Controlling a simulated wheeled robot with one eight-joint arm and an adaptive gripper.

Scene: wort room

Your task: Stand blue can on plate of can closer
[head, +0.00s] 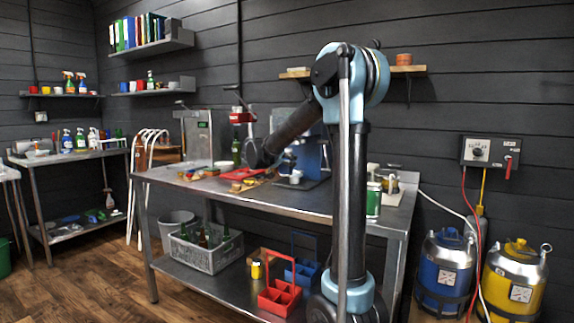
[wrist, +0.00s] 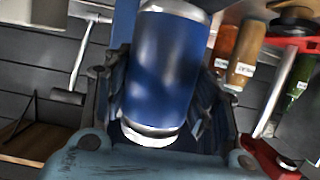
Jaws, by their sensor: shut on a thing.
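The blue can (wrist: 165,65) has silver ends and fills the middle of the wrist view, slightly tilted in the picture. My gripper (wrist: 158,100) is shut on it, with a dark finger on each side. In the head view my forearm reaches down over the back of the steel bench; the can and fingers cannot be made out there. A blue machine (head: 309,157), which looks like the can closer, stands on the bench just right of my wrist. Its plate cannot be made out, and my arm hides part of the machine.
Labelled amber bottles (wrist: 243,62) show in the wrist view. A grey bottle crate (head: 205,250) and a red carrier (head: 279,297) sit on the lower shelf.

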